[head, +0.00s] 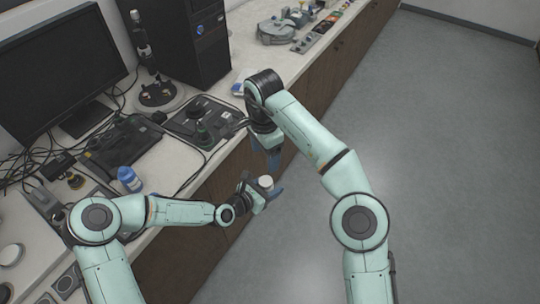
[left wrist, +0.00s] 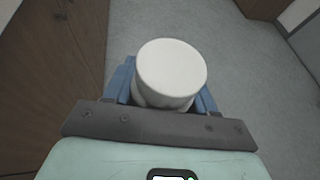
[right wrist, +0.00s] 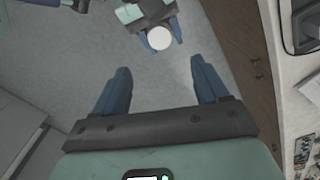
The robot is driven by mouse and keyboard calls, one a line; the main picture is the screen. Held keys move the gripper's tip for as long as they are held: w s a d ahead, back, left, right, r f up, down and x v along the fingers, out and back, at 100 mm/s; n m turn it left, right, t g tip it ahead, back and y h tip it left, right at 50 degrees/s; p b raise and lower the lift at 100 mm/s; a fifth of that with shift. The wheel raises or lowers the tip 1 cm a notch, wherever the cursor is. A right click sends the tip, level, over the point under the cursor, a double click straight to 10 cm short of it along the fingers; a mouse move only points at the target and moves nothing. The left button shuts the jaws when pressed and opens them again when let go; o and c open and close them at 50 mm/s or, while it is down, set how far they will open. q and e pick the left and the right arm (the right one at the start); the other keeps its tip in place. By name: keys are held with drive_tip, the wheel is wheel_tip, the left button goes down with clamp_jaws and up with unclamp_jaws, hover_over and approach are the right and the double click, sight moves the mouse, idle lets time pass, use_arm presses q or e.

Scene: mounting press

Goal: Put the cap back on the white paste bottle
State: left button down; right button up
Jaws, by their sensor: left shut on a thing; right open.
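The white paste bottle (head: 266,182) is held in my left gripper (head: 270,190), out in front of the counter edge. In the left wrist view the bottle (left wrist: 170,72) has a smooth, round, flat white top, with blue fingers on both sides. I cannot tell whether that top is a cap or the bottle itself, and no separate cap can be made out. My right gripper (head: 274,160) points down just above the bottle. In the right wrist view its fingers (right wrist: 160,88) are apart with nothing between them, and the bottle (right wrist: 160,38) shows beyond them.
The counter (head: 180,186) holds a monitor (head: 62,68), a black computer tower (head: 185,40), a blue and white bottle (head: 129,179), a dark device (head: 203,120), cables and several small items. Wooden cabinet fronts (head: 318,62) lie below its edge. The grey floor (head: 440,110) is clear.

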drive_tip(key=w+d+f+m+t+h, duration=0.2)
drive_tip(key=w+d+f+t+h, duration=0.15)
drive_tip(key=d+f, duration=0.4)
drive_tip(key=w+d+f+m+t+h, duration=0.2)
drive_tip(key=w+d+f+m+h, duration=0.15)
drive_tip(key=d+f, duration=0.45)
drive_tip(key=s+d+f+n+t+y, duration=0.1)
drive_tip(key=d+f+n+t, duration=0.15)
drive_tip(key=d+f, duration=0.45)
drive_tip(key=s+a+f+n+y, duration=0.35)
drive_tip(key=s+f, duration=0.45)
drive_tip(key=f, duration=0.4)
drive_tip(key=s+f+n+g+y, duration=0.2)
drive_tip(key=s+g, duration=0.1)
drive_tip(key=s, duration=0.7)
drive_tip(key=s+a+f+n+g+y, duration=0.1)
drive_tip(key=s+f+n+g+y, duration=0.1)
drive_tip(key=s, duration=0.9)
drive_tip(key=s+f+n+g+y, duration=0.2)
drive_tip(key=s+f+g, duration=0.1)
drive_tip(key=s, duration=0.7)
drive_tip(key=shift+s+a+f+g, duration=0.15)
drive_tip(key=shift+a+f+g, duration=0.2)
drive_tip(key=shift+g, duration=0.15)
